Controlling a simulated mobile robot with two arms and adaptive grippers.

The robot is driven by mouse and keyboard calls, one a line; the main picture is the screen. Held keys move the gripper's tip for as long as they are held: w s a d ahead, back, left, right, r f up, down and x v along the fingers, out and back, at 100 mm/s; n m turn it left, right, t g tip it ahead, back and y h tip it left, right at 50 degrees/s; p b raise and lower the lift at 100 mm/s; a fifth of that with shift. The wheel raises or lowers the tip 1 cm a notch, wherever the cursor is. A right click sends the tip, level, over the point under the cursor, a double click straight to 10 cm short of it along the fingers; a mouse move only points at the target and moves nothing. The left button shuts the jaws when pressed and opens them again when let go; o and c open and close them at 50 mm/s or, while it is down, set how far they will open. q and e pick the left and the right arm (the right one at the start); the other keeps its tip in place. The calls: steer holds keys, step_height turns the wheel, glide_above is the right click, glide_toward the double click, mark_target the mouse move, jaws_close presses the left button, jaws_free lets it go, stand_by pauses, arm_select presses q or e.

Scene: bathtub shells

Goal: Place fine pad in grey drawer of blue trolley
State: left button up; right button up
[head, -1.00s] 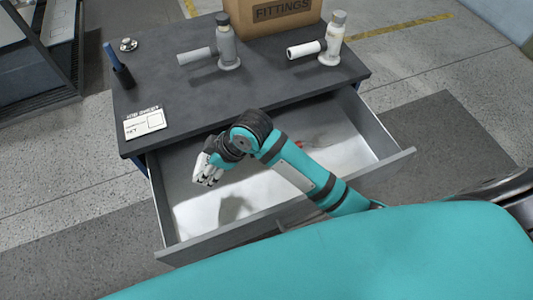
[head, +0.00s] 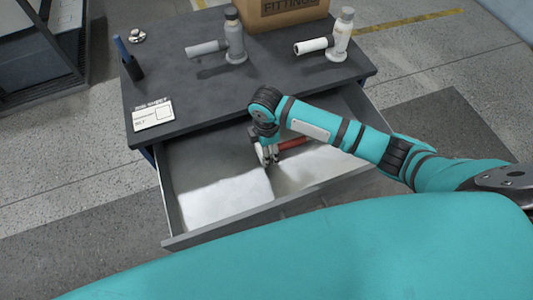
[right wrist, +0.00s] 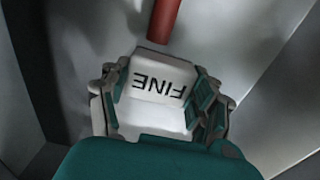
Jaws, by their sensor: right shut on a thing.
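The blue trolley has a dark top (head: 205,95), and its grey drawer (head: 225,235) is pulled open at the front. My right gripper (head: 268,156) reaches down into the drawer area, near the middle by the red-handled thing. In the right wrist view the right gripper (right wrist: 160,95) is shut on the fine pad (right wrist: 160,82), a pale block with FINE printed in black, seen upside down. In the head view the pad is mostly hidden by the gripper. I cannot tell whether the pad touches the drawer floor. My left gripper is not in view.
A red handle (head: 295,143) lies in the drawer beside the gripper; it also shows in the right wrist view (right wrist: 165,20). On the trolley top stand a grey fitting (head: 235,40), a white fitting (head: 340,38), a cardboard box (head: 285,12), a label card (head: 153,115) and a blue-handled tool (head: 128,62).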

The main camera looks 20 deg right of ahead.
steer(key=shift+f, duration=2)
steer(key=o, duration=1.1)
step_height(320, 180, up, 12)
steer(key=shift+r, duration=0.1)
